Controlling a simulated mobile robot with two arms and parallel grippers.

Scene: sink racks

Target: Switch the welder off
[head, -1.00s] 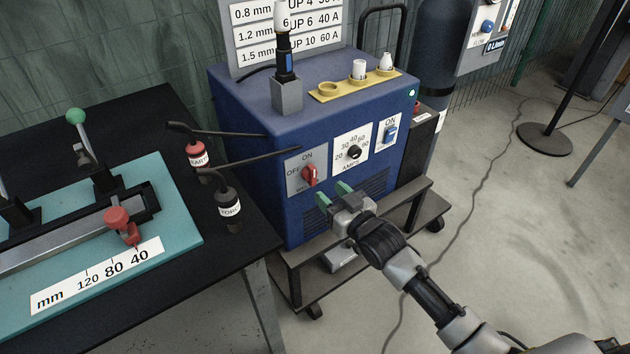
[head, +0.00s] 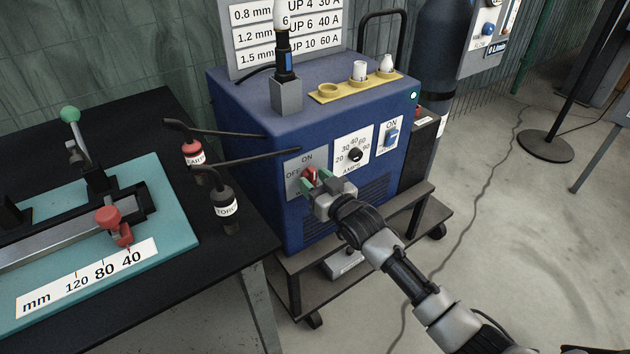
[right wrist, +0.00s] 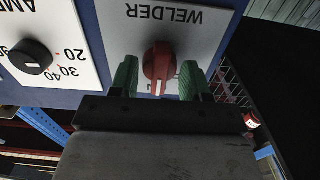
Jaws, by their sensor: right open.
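The welder (head: 235,120) is a blue box on a dark cart. Its red rotary switch (head: 309,174) sits on a pale plate on the front, marked ON and OFF. My right gripper (head: 314,180) is at this switch. In the right wrist view the red switch knob (right wrist: 158,62) stands between the two green fingertips of the right gripper (right wrist: 158,78). The fingers are open, with a gap visible on each side of the knob. My left gripper is out of view.
An amps dial (head: 355,155) and a blue ON switch (head: 391,136) are to the right on the welder front. Open floor lies to the right.

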